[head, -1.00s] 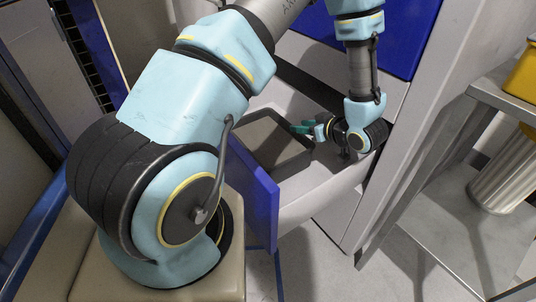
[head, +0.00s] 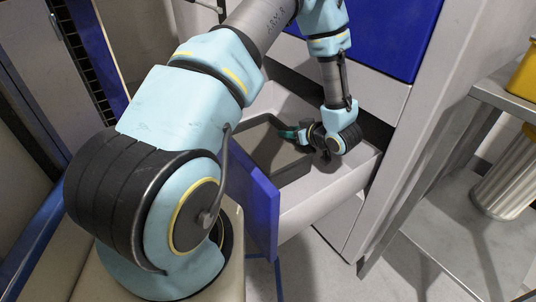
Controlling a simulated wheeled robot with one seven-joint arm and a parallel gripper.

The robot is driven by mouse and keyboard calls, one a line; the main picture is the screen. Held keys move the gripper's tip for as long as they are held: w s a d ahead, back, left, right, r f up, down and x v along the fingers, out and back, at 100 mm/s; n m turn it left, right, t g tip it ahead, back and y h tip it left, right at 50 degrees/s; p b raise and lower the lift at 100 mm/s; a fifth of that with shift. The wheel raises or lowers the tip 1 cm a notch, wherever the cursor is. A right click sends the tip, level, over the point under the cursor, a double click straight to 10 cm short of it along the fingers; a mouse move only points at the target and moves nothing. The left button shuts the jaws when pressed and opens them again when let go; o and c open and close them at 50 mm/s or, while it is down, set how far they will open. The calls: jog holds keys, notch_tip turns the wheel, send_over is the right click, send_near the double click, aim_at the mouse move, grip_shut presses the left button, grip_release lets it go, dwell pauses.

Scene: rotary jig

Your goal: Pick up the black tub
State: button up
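The black tub (head: 291,171) sits inside the open drawer, a dark-rimmed box with a greyish inside. Its left part is hidden behind my arm and a blue panel. My gripper (head: 286,133), with teal fingers, is at the tub's far right rim, with its fingertips pointing left over the tub. Whether the fingers touch the rim, or are apart or closed, is too small to tell.
The light grey drawer (head: 335,187) is pulled out of a cabinet with a blue front above it (head: 395,40). A blue panel (head: 254,205) stands at the drawer's near left. A metal table (head: 440,215) with a ribbed metal cylinder (head: 503,180) is at the right.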

grip_shut()
dwell(1.2)
